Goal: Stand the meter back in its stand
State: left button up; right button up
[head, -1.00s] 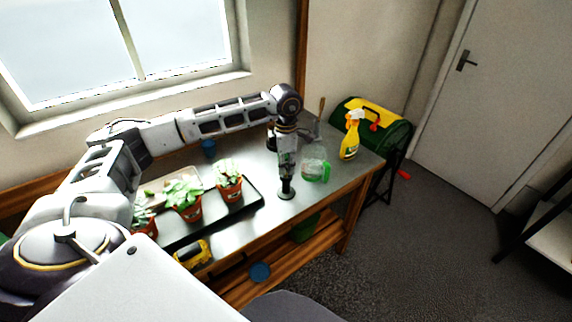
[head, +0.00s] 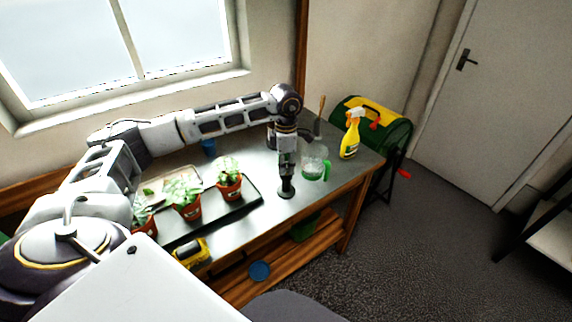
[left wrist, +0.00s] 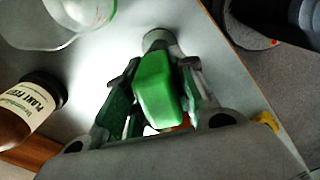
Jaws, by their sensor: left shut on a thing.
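The meter (left wrist: 158,88) shows in the left wrist view as a green rounded body between the fingers of my left gripper (left wrist: 155,92), which is shut on it. In the head view my left gripper (head: 286,165) points down above the bench, near its front edge. A small stand with a dark round foot (head: 286,191) is directly below it. In the wrist view a grey round top (left wrist: 158,36), probably the stand's, appears just beyond the meter. I cannot tell whether the meter's lower end is inside it. My right gripper is out of view.
A clear jug with green handle (head: 315,163) stands close right of the gripper, and a yellow spray bottle (head: 350,138) farther right. A brown plant-feed bottle (left wrist: 28,108) is nearby. A black tray (head: 250,203) with potted plants lies to the left.

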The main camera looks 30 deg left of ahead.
pick_arm(q)
jog(key=shift+f, duration=0.25)
dwell(0.3)
jog(key=o, duration=1.1)
jog(key=shift+r+p, duration=3.35)
jog(key=shift+r, duration=1.2)
